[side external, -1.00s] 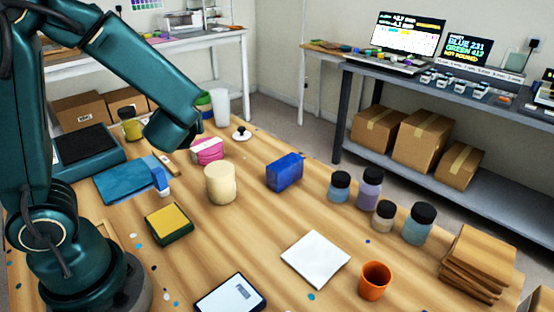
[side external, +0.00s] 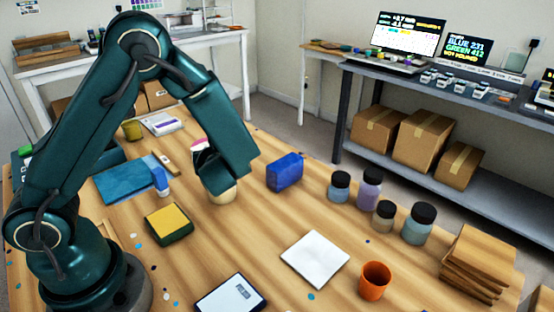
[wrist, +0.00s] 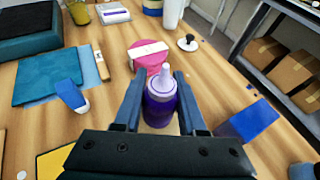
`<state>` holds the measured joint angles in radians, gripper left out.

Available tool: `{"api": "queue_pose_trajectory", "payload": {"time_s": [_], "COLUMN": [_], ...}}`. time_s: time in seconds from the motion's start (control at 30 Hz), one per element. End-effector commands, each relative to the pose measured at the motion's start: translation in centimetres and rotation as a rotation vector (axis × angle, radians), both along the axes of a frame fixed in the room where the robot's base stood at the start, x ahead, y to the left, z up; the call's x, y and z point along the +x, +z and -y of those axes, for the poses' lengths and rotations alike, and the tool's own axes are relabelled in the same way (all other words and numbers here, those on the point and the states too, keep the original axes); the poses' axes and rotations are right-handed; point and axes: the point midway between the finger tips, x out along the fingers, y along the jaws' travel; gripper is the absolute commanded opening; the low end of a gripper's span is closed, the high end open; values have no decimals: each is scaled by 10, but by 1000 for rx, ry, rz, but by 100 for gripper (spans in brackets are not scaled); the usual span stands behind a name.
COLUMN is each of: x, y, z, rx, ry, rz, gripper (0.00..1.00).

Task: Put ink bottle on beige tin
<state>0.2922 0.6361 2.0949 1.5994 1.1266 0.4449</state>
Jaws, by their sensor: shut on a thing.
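My gripper (wrist: 159,88) is shut on the ink bottle (wrist: 161,108), a purple bottle with a pale pointed nozzle, held upright between the two fingers in the wrist view. In the side view my gripper (side external: 214,176) is at the beige tin (side external: 224,197), a cream cylinder on the table. The gripper covers the tin's upper part, so only its lower part shows. The bottle is hidden behind the gripper in the side view. I cannot tell whether the bottle touches the tin.
A blue block-like bag (side external: 285,172) stands close to the right of the tin. A pink tin (wrist: 148,53) is just beyond the bottle. A blue-and-white bottle (side external: 160,181) and a yellow-topped pad (side external: 169,223) lie left. Several dark-capped jars stand right. Table is clear in front of the tin.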

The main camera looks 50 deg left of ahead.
Motion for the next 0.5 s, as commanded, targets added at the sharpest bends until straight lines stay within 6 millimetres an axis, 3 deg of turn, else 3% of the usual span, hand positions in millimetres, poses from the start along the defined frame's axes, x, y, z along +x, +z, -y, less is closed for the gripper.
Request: {"api": "queue_pose_trajectory", "payload": {"time_s": [0.37,0.4,0.47,0.5], "x": [0,0,0,0], "y": [-3,-3,-3,-3], "z": [0,0,0,0], "rx": [1,0,0,0], "ry": [0,-1,-1,-1], "rz": [0,2,2,2], "gripper": [0,52,70,70]}}
